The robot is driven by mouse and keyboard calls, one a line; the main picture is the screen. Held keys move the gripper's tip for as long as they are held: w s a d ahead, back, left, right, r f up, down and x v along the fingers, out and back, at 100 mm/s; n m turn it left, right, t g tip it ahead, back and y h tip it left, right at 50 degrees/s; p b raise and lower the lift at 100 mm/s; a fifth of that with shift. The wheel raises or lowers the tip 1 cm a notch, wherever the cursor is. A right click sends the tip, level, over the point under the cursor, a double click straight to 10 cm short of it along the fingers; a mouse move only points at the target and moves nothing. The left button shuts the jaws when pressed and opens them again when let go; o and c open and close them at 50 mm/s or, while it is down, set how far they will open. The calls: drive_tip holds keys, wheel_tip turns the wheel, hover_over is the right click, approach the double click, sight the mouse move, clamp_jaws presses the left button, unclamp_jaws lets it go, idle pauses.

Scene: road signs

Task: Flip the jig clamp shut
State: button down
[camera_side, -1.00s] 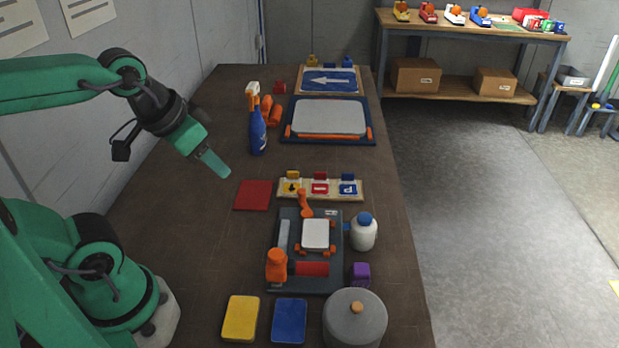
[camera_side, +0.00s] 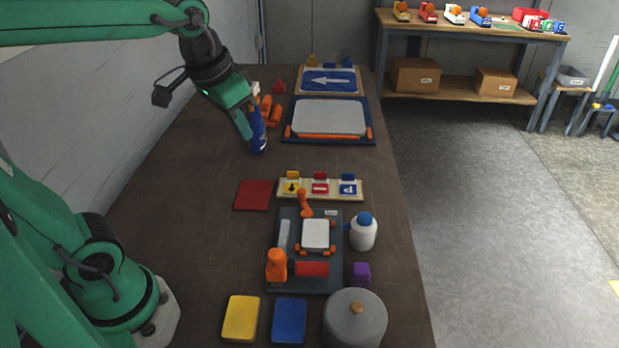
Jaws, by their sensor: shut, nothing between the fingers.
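The jig (camera_side: 283,284) is a dark grey plate on the table, with a white blank (camera_side: 316,233) held among small orange blocks. An orange clamp lever (camera_side: 305,203) stands up at the jig's far edge. A larger orange part (camera_side: 276,265) stands at its near left corner, beside a red block (camera_side: 312,269). My gripper (camera_side: 247,132) is shut and empty. It is above the table, up and left of the jig, overlapping the blue spray bottle in this view. It is well apart from the clamp.
The blue spray bottle (camera_side: 259,138) is partly hidden behind my gripper. A sign rack (camera_side: 320,189) stands just beyond the jig, a white bottle (camera_side: 363,233) to its right. A grey round pot (camera_side: 355,320) and yellow (camera_side: 241,318) and blue (camera_side: 289,320) pads lie nearer.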

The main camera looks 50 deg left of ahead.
drive_tip(key=w+g, duration=0.2)
drive_tip(key=w, duration=0.6)
drive_tip(key=g, duration=0.1)
hover_over(305, 204)
drive_tip(key=s+d, duration=0.1)
drive_tip(key=f, duration=0.1)
drive_tip(key=w+a+f+m+g, duration=0.1)
drive_tip(key=w+f+g, duration=0.3)
drive_tip(key=w+f, duration=0.7)
drive_tip(key=shift+f+m, duration=0.3)
drive_tip(key=shift+f, duration=0.1)
drive_tip(key=shift+f, duration=0.1)
drive_tip(key=x, duration=1)
drive_tip(key=shift+a, duration=0.25)
drive_tip(key=shift+s+a+f, duration=0.15)
drive_tip(key=shift+s, duration=0.8)
drive_tip(key=shift+s+a+f, duration=0.2)
drive_tip(key=shift+s, duration=0.75)
